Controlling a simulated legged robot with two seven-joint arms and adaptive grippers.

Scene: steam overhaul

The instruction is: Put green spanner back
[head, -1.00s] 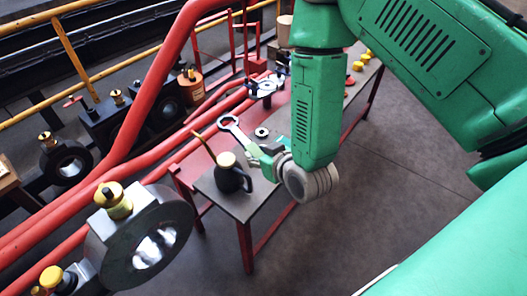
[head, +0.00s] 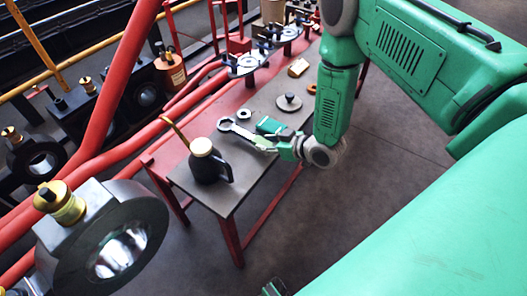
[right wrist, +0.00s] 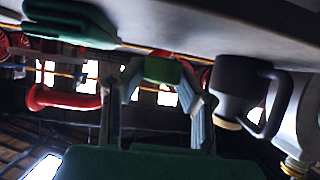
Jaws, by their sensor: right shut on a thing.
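The green spanner (head: 240,133) has a pale ring end pointing left, over the bench near the oil can. My right gripper (head: 285,148) is shut on its green handle end at the bench's front edge. In the right wrist view, the green handle end (right wrist: 163,70) sits between the two fingers. I cannot tell whether the spanner touches the bench top. A flat green piece (head: 270,126) lies on the bench just behind the handle; a dark green shape shows at top left in the right wrist view. A small green and dark part of mine shows at the bottom edge; its jaws are unclear.
A black oil can (head: 208,168) with a cream lid stands left of the spanner on the bench (head: 222,193). Metal rings and a round disc (head: 289,102) lie behind. Red pipes (head: 120,150) and a large dark bearing (head: 115,245) stand to the left. Floor right of the bench is clear.

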